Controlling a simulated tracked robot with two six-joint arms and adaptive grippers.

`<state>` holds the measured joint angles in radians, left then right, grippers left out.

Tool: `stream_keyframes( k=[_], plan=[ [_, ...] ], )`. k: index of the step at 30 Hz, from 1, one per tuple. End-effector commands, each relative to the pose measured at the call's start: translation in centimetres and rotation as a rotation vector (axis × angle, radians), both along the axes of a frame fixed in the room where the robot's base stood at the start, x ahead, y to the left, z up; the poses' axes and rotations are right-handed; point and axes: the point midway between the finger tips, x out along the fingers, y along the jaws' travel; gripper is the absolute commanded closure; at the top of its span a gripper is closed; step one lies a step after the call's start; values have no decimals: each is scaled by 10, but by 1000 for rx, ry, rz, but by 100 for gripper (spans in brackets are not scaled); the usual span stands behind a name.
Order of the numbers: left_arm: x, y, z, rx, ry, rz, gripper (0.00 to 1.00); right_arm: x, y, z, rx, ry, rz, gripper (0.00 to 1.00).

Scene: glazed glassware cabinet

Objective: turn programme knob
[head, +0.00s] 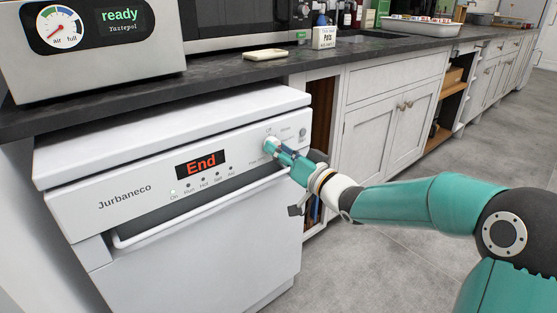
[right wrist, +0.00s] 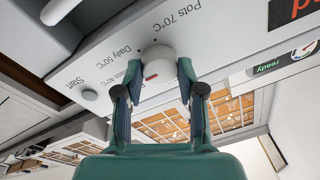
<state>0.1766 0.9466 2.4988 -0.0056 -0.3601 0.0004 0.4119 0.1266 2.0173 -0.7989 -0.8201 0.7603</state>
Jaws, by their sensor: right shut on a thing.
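The programme knob (right wrist: 158,60) is a round white knob with a small red mark on the dishwasher's sloping front panel. Around it are printed labels such as "Pots 70°C" and "Daily 50°C". My right gripper (right wrist: 157,72) is shut on the knob, one finger on each side of it. In the head view my right gripper (head: 276,149) reaches in from the right and mostly hides the knob. The white dishwasher (head: 210,255) has a display (head: 201,164) reading "End" in red. My left gripper is not in view.
A start button (right wrist: 90,95) is beside the knob. The dishwasher's bar handle (head: 190,212) runs below the panel. Above is a dark counter (head: 225,72) with a soap dish (head: 265,54) and a gauge machine (head: 95,55). The floor at right is clear except for my arm.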

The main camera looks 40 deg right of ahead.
Motion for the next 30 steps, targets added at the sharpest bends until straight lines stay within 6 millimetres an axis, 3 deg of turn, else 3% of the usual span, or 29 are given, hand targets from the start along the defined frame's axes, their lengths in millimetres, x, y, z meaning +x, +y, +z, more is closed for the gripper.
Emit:
stream_keyframes(
  k=[1, 30],
  plan=[
    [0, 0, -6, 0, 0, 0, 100, 0, 2, -10, -44, 12, 5, 96],
    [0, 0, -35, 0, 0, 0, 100, 0, -1, -6, -962, -61, 3, 96]
  ],
)
